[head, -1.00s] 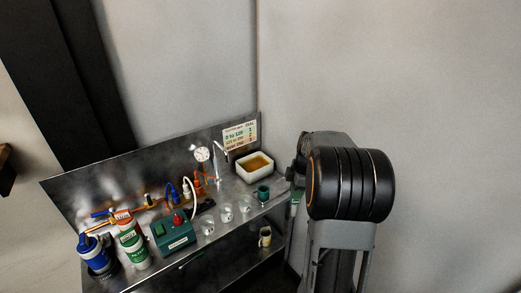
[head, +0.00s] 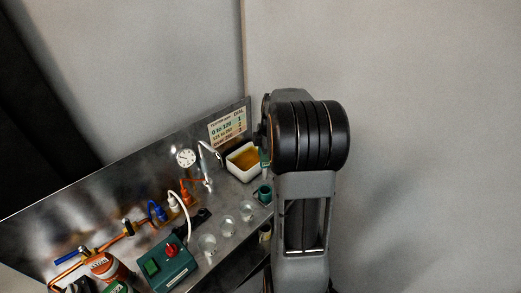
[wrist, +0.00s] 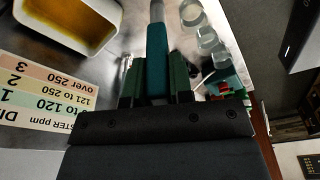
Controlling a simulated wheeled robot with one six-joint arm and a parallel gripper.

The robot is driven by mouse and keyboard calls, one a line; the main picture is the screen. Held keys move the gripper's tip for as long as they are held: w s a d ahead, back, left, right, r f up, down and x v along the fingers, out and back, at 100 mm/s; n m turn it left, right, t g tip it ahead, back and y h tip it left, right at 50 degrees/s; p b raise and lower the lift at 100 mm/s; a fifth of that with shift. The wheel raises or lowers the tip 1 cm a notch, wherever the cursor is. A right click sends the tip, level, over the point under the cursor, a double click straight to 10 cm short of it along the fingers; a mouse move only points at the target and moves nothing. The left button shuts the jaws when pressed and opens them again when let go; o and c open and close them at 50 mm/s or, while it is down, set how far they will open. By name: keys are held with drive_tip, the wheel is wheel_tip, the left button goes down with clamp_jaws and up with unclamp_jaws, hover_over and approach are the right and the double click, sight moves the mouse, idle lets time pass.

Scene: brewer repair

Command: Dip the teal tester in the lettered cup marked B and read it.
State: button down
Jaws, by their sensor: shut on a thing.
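My gripper (wrist: 156,88) is shut on the teal tester (wrist: 156,58) in the wrist view. The tester's grey shaft points away from the jaws, toward the top of the picture, and its tip is out of frame. Three clear cups stand in a row on the steel bench; in the head view they are a front cup (head: 207,243), a middle cup (head: 228,227) and a back cup (head: 246,210). Their letters are too small to read, so I cannot tell which is B. In the head view my arm hides most of the gripper.
A white tray of amber liquid (head: 233,168) and a dial chart (head: 227,126) are at the bench's back right. A green box with a red knob (head: 167,263), a tap (head: 207,160) and a gauge (head: 186,158) are further left.

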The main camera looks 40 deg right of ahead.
sight(265, 175)
drive_tip(key=shift+s+f+b, duration=0.15)
drive_tip(key=shift+f+b, duration=0.15)
drive_tip(key=shift+f, duration=0.2)
drive_tip(key=shift+f+b, duration=3.25)
drive_tip(key=shift+f, duration=1.1)
drive_tip(key=shift+d+f+b, duration=0.1)
drive_tip(key=shift+f+b, duration=0.35)
drive_tip(key=shift+b, duration=0.05)
drive_tip(key=c, duration=0.9)
unclamp_jaws()
drive_tip(key=shift+o, duration=0.3)
drive_tip(key=o, duration=0.5)
drive_tip(key=shift+c, duration=0.2)
drive_tip(key=shift+r, duration=0.1)
